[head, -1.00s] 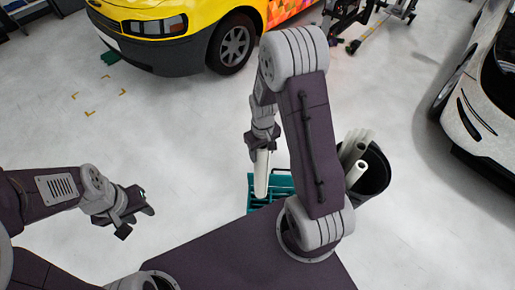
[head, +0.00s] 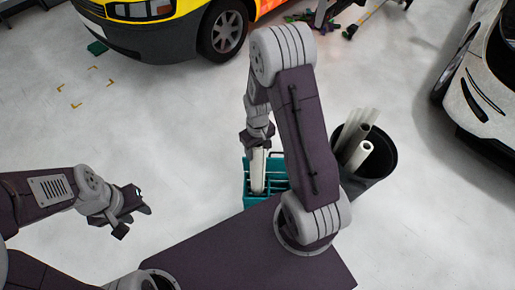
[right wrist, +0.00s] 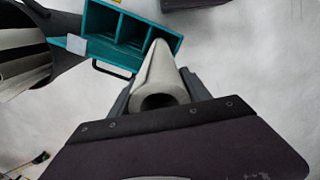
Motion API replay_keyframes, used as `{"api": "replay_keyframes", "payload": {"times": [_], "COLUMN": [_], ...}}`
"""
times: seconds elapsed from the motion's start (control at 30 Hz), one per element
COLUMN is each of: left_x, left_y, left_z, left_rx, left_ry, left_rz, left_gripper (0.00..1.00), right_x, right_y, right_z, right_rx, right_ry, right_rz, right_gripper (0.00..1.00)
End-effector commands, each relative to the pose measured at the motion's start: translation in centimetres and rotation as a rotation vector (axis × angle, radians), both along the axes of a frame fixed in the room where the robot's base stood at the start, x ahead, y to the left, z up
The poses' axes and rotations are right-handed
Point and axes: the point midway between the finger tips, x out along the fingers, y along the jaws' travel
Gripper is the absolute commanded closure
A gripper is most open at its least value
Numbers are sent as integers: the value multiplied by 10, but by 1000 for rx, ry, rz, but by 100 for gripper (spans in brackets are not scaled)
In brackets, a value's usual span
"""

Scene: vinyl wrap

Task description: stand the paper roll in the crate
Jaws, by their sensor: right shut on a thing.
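The paper roll (head: 258,172) is a pale hollow tube, held roughly upright with a slight tilt. My right gripper (head: 258,143) is shut on its upper part. In the right wrist view the roll (right wrist: 160,75) points away from the gripper, its open near end facing the camera. The teal crate (head: 247,188) stands on the floor below and has several compartments; it also shows in the right wrist view (right wrist: 87,22). The roll's far end overlaps the crate in both views; I cannot tell whether it is inside a compartment. My left gripper (head: 134,208) appears open and empty, off to the left.
A black bin (head: 378,172) with several pale rolls (head: 358,148) stands right of the crate, behind my right arm. A yellow van (head: 150,20) is at the back and a white car (head: 475,80) at the right. The floor left of the crate is clear.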

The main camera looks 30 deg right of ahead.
Motion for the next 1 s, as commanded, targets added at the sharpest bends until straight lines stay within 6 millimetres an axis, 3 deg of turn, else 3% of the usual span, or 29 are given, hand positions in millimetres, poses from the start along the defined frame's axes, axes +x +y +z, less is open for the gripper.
{"api": "replay_keyframes", "payload": {"times": [0.03, 1.0], "left_x": [0, 0], "left_y": [0, 0], "left_z": [-11, -117], "left_rx": [0, 0], "left_ry": [0, 0], "left_rz": [0, 0], "left_gripper": [64, 64], "right_x": [0, 0], "right_y": [0, 0], "right_z": [-13, -156], "right_rx": [0, 0], "right_ry": [0, -1], "right_rz": [0, 0], "right_gripper": [100, 100]}}
